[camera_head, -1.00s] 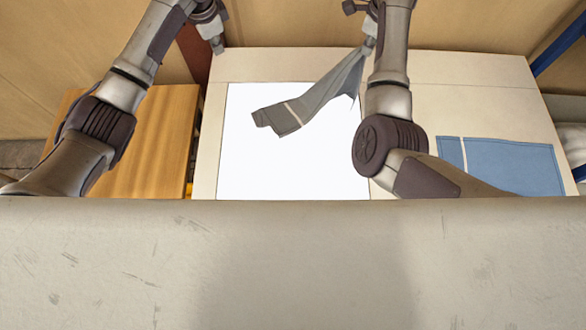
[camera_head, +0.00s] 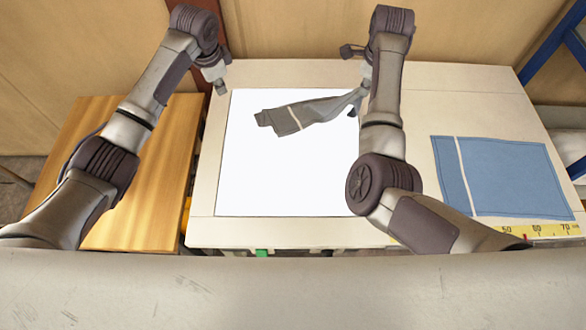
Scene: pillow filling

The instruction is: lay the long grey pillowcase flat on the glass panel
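The long grey pillowcase (camera_head: 305,113) lies partly on the white glass panel (camera_head: 285,180), toward its back edge. Its left end, with a pale stripe, rests on the panel; its right end is bunched and narrows toward my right gripper (camera_head: 365,88). My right gripper is at that end, largely hidden behind my own arm, so its fingers do not show clearly. My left gripper (camera_head: 221,88) is at the back left corner of the panel, apart from the pillowcase. Its fingers are too small to tell whether they are open.
A blue pillowcase (camera_head: 510,176) lies flat on the right of the pale table (camera_head: 450,105). A yellow ruler (camera_head: 555,230) runs along the front right edge. A wooden surface (camera_head: 130,200) stands at the left. The panel's front part is clear.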

